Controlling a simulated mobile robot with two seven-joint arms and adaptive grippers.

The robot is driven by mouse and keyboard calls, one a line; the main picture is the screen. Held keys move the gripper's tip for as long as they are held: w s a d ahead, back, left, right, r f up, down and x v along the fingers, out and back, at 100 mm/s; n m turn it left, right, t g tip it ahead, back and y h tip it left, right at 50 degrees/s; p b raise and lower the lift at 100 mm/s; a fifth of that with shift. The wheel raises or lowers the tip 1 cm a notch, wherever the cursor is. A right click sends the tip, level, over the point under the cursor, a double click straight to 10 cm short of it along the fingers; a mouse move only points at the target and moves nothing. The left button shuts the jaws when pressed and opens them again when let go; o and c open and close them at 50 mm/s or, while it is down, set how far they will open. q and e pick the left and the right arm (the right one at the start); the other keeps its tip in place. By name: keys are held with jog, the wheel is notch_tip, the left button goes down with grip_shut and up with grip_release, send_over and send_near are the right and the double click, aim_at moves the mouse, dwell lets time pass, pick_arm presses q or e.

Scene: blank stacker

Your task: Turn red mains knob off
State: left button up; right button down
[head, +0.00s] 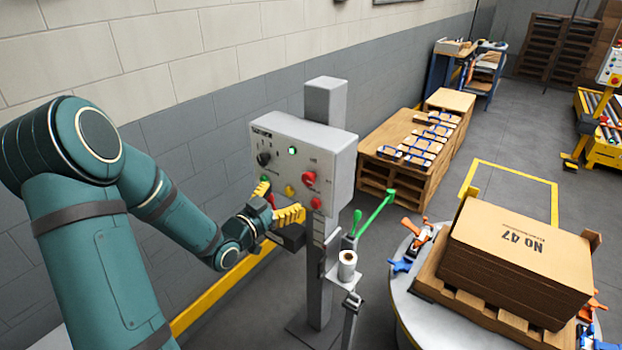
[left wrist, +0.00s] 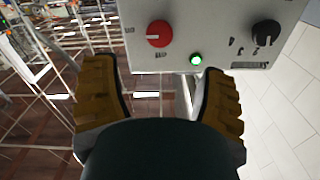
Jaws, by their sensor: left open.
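The red mains knob (head: 309,180) is on the right side of a grey control box (head: 335,150) on a post. It also shows in the left wrist view (left wrist: 158,33), near the top, beyond the fingertips. My left gripper (head: 279,201) is open, its yellow-padded fingers apart, in front of the lower part of the box. In the left wrist view the gripper (left wrist: 160,85) has nothing between its fingers, and the knob is apart from them. My right gripper is not in view.
The box also carries a black knob (head: 264,158), a lit green lamp (head: 292,150), a yellow button (head: 290,191) and a red button (head: 315,203). A label roll (head: 347,265) and a green lever (head: 376,212) are below it. Stacked cardboard (head: 519,250) sits to the right.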

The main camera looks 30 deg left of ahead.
aim_at(307, 179)
pick_arm(q)
jog(key=w, duration=0.7)
jog(key=w+d+p, duration=0.1)
jog(key=w, duration=0.2)
jog(key=shift+w, duration=0.4)
jog(key=c, duration=1.2)
